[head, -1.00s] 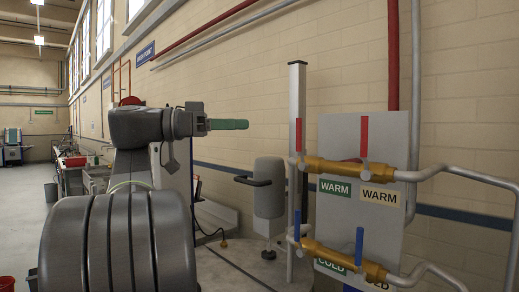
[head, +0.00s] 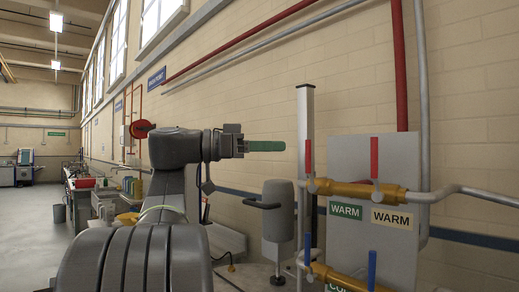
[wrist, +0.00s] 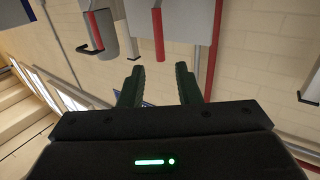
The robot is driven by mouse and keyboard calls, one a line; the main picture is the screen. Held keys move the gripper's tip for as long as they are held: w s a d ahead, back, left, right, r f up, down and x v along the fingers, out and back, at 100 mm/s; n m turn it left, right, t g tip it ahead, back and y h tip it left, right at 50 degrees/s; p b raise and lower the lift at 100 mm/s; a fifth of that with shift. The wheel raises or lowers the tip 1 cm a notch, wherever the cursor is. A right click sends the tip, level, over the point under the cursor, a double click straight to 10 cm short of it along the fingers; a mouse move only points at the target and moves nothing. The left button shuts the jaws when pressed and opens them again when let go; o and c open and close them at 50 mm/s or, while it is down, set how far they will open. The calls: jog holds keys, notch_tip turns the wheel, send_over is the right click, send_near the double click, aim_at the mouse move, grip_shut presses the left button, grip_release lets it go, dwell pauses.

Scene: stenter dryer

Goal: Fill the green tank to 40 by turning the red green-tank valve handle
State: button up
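Two red valve handles stand upright on a brass fitting in the head view. The left red handle (head: 309,157) is above a green WARM label (head: 345,211); the right red handle (head: 375,157) is by a yellow WARM label (head: 391,219). My gripper (head: 267,146), with green fingers, points right. In the picture its tips end a little left of the left red handle; the depth between them is unclear. In the wrist view the two fingers (wrist: 160,88) are apart with nothing between them. No green tank or level reading is identifiable.
Blue handles (head: 371,268) sit on the lower brass fitting. The valve panel (head: 352,160) has grey pipes running right. A pale post (head: 304,130) and a grey cylinder with a black handle (head: 278,208) stand left of it. Open floor (head: 30,225) lies far left.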

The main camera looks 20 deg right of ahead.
jog(key=shift+s+d+b, duration=0.2)
jog(key=shift+s+d, duration=0.05)
jog(key=shift+d, duration=1.15)
jog(key=shift+s+d+b, duration=0.15)
jog(key=shift+s+d, duration=0.15)
jog(key=shift+d, duration=1.05)
jog(key=shift+s+d+b, duration=0.2)
jog(key=shift+s+d, duration=0.05)
jog(key=shift+d, duration=1.15)
grip_shut()
